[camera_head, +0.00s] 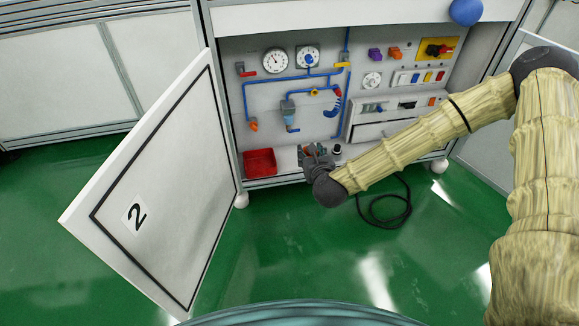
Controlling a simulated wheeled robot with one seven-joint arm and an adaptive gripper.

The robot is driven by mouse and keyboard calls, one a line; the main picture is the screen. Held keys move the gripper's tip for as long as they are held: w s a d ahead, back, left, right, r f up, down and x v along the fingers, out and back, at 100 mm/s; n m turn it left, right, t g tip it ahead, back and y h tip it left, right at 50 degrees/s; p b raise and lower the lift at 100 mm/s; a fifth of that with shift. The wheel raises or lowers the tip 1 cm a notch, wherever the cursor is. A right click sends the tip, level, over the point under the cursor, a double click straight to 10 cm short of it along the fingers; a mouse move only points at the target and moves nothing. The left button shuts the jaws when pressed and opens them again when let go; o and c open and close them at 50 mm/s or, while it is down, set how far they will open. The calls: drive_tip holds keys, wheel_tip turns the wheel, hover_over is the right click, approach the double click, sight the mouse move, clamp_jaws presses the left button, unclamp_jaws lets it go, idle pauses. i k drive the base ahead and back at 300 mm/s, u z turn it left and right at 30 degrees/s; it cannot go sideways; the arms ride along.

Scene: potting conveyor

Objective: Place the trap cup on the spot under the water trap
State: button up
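The water trap (288,108) is a small grey-blue unit on the back panel of the open cabinet, joined to blue piping. A pale blue part (291,125) shows just under it; I cannot tell whether this is the trap cup. My gripper (312,150) is at the cabinet's lower front, below and slightly right of the water trap. Its dark fingers point into the cabinet, and it is too small to see whether they hold anything. A small dark and white round item (337,150) stands just right of the gripper. The spot under the trap is not clearly distinguishable.
A red bin (260,162) sits at the cabinet's lower left. The cabinet door (160,190), marked 2, stands open on the left. Gauges (275,60), valves and switches fill the panel. A black cable (385,207) lies coiled on the green floor, right of my gripper.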

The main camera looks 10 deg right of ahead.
sight(288, 151)
drive_tip(key=k, duration=0.8)
drive_tip(key=z, duration=0.8)
drive_tip(key=i, duration=1.5)
drive_tip(key=u, duration=0.85)
